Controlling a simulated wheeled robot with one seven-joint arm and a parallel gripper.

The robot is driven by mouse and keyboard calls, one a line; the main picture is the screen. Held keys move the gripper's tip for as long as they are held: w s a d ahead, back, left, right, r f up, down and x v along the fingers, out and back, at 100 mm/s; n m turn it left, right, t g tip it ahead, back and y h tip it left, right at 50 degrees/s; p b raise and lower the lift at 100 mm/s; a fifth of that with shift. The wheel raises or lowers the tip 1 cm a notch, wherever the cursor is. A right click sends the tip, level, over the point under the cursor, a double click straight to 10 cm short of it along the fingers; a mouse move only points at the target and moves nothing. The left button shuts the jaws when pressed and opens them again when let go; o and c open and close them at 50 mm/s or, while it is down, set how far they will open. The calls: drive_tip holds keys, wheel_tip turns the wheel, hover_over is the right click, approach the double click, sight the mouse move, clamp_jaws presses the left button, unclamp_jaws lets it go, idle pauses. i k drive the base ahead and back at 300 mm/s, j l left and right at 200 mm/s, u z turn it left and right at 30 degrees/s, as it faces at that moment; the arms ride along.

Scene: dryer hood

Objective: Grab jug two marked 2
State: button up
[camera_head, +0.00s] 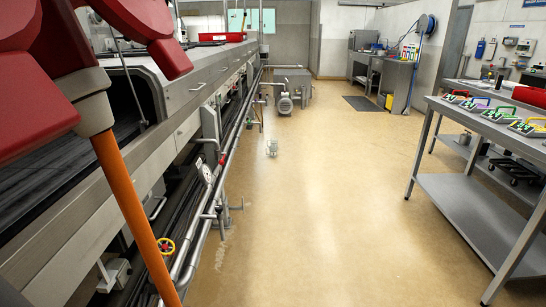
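I cannot make out a jug marked 2 in the head view. A small clear vessel (272,147) stands on the floor in the middle distance; I cannot tell whether it is a jug, and no mark on it is readable.
A long steel machine (190,95) with pipes fills the left side. A steel table (465,205) with several coloured devices (500,112) stands at the right. A motor pump (285,103) and a sink unit (385,75) are farther back. The floor (320,220) between is mostly clear.

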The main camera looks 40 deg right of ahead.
sight(273, 148)
drive_tip(key=k, duration=0.35)
drive_tip(key=k+z, duration=0.1)
drive_tip(key=z, duration=0.25)
drive_tip(key=k+z, duration=0.1)
drive_tip(key=z, duration=0.25)
drive_tip(key=k+l+z, duration=0.1)
drive_tip(key=z, duration=0.25)
drive_tip(key=i+z, duration=0.15)
drive_tip(key=i, duration=0.3)
drive_tip(key=i+j+z, duration=0.1)
drive_tip(key=i, duration=0.35)
drive_tip(key=i+j+z, duration=0.15)
drive_tip(key=i, duration=0.25)
drive_tip(key=i+j, duration=0.15)
drive_tip(key=i, duration=0.8)
drive_tip(key=i+j, duration=0.15)
drive_tip(key=i, duration=4.55)
drive_tip(key=i+u, duration=0.3)
drive_tip(key=i, duration=0.3)
drive_tip(key=i+l+u, duration=0.35)
drive_tip(key=i, duration=0.25)
drive_tip(key=j, duration=0.1)
